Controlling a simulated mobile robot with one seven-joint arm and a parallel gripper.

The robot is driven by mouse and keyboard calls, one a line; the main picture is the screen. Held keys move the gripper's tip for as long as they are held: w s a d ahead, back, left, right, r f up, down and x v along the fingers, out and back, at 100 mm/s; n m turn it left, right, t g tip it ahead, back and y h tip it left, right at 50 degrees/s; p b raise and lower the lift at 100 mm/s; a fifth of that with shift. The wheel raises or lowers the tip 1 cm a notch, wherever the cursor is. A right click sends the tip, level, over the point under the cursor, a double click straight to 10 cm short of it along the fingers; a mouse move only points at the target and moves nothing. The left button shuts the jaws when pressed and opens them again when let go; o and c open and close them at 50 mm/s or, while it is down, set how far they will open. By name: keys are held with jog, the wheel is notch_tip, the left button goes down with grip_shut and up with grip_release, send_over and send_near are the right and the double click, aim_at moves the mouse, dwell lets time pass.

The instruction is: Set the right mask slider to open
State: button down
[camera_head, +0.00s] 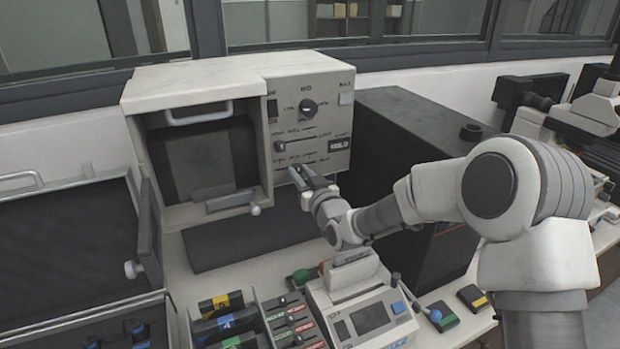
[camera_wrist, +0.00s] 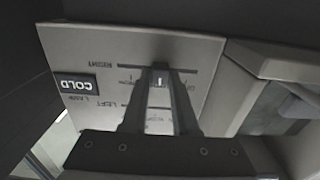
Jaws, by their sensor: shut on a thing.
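The press front panel (camera_head: 325,95) carries two horizontal slider slots. The upper slider knob (camera_head: 280,147) sits at the left end of its slot. My gripper (camera_head: 298,172) is at the lower slot, its fingers pointing at the panel. In the wrist view, which shows the panel upside down, my gripper (camera_wrist: 160,72) is closed around a small knob on the slot marked RIGHT (camera_wrist: 80,66). That knob, the right mask slider (camera_wrist: 159,77), is mostly hidden by the fingers and sits around mid-slot. The end labels are too small or covered to read surely.
The COLD lamp (camera_wrist: 77,83) is beside the slots. A round dial (camera_head: 308,107) is above them. The open chamber with a handle (camera_head: 200,115) is left of the panel. A dark box (camera_head: 410,125) stands close on the right. A console (camera_head: 365,315) and small tools lie below.

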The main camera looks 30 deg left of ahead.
aim_at(277, 169)
jog(key=shift+s+a+b, duration=0.6)
jog(key=shift+s+a, duration=0.1)
jog(key=shift+s, duration=0.15)
jog(key=shift+s+a+b, duration=0.6)
jog(key=shift+s+a, duration=0.05)
jog(key=shift+s, duration=0.2)
jog(key=c, duration=0.7)
grip_release()
jog(key=shift+s+a, duration=0.1)
